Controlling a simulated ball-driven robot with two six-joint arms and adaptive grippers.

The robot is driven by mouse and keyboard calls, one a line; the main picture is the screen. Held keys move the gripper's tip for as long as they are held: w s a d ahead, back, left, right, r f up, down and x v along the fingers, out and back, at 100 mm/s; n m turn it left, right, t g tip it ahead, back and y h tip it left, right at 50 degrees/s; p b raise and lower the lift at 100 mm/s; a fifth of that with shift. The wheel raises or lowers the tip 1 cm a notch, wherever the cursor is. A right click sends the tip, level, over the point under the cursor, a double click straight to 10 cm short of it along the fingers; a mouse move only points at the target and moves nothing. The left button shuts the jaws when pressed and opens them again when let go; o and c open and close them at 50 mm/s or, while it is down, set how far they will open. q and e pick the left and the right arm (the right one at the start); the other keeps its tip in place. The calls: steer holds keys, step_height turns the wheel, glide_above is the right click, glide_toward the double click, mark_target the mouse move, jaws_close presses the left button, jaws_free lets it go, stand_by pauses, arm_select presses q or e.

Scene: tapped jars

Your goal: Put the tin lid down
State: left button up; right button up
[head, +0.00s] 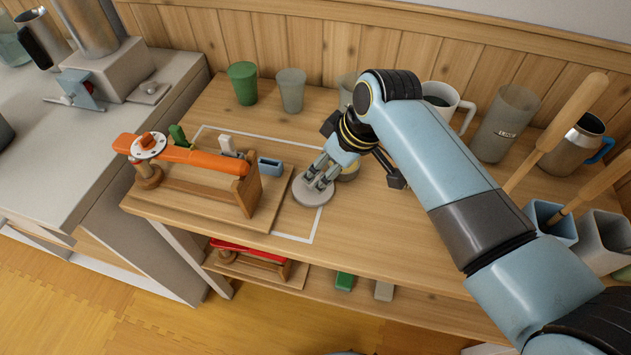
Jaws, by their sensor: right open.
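The tin lid (312,194) is a flat grey disc on the wooden table (365,225), over the right side of a white outlined rectangle. My right gripper (318,183) comes down from the upper right with its fingertips at the top of the lid. It is open, and I cannot tell whether the fingers touch the lid. My left gripper is not in view.
Left of the lid stands a wooden rack with an orange lever (190,156) and a small blue block (270,166). Green (243,83) and grey (291,90) cups stand behind. A white mug (445,104) and a tall grey cup (505,123) stand right. The front table strip is clear.

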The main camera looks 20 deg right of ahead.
mark_target(315, 179)
steer(key=shift+w+a+f, duration=0.2)
steer(key=shift+w+f, duration=0.1)
steer(key=shift+f, duration=0.35)
steer(key=x, duration=0.5)
steer(key=shift+w+r, duration=0.1)
steer(key=shift+w, duration=0.1)
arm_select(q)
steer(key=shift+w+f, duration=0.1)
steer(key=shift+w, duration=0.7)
arm_select(e)
steer(key=shift+c, duration=0.3)
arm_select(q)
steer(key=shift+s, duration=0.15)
arm_select(e)
jaws_close()
